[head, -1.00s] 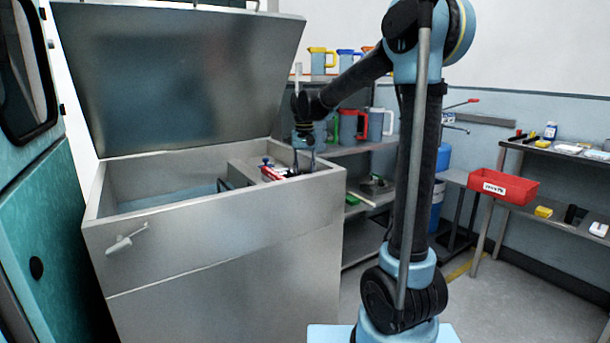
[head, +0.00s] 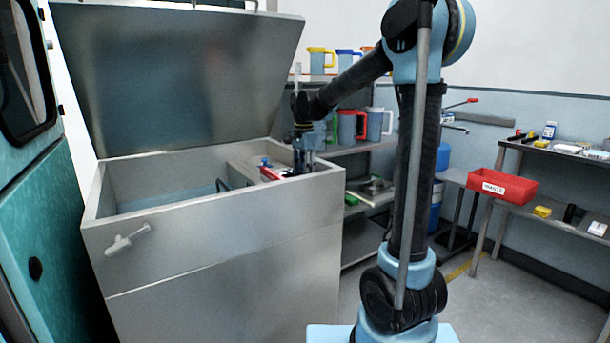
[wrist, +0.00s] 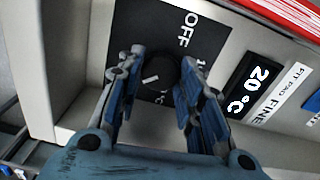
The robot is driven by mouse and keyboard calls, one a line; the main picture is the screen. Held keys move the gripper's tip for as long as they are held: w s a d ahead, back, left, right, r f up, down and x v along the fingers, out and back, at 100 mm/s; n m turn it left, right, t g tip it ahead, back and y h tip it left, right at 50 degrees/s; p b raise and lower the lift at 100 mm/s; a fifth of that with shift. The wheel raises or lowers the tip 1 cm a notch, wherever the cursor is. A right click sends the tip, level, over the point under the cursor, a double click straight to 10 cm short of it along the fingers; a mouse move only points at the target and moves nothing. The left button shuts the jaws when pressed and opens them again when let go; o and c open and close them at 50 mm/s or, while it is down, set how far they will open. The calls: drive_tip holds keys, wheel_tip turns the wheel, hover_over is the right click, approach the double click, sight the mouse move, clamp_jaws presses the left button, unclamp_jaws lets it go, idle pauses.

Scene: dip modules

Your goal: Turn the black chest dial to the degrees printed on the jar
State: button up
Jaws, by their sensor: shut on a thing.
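The black dial (wrist: 163,72) sits on a dark square plate in the wrist view. A short white mark shows on it, and the word OFF is printed above it. My gripper (wrist: 160,85) has a blue-grey finger on each side of the dial and is shut on it. In the head view my gripper (head: 303,165) points down at the right end of the open steel chest (head: 205,250). The dial is hidden there. A display (wrist: 252,85) beside the plate reads 20 °C. I cannot make out a jar with printed degrees.
The chest lid (head: 190,80) stands raised at the back. A red item (head: 270,173) lies on the chest's panel beside my gripper. Shelves with several jugs stand behind. A red bin (head: 503,187) and tables are at the right.

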drive_tip(key=shift+w+a+m, duration=0.1)
drive_tip(key=shift+a+m, duration=0.05)
drive_tip(key=shift+m, duration=1.05)
drive_tip(key=o, duration=1.1)
drive_tip(key=shift+c, duration=0.2)
drive_tip(key=shift+r, duration=0.5)
wheel_tip(320, 180, up, 11)
drive_tip(key=shift+f, duration=0.1)
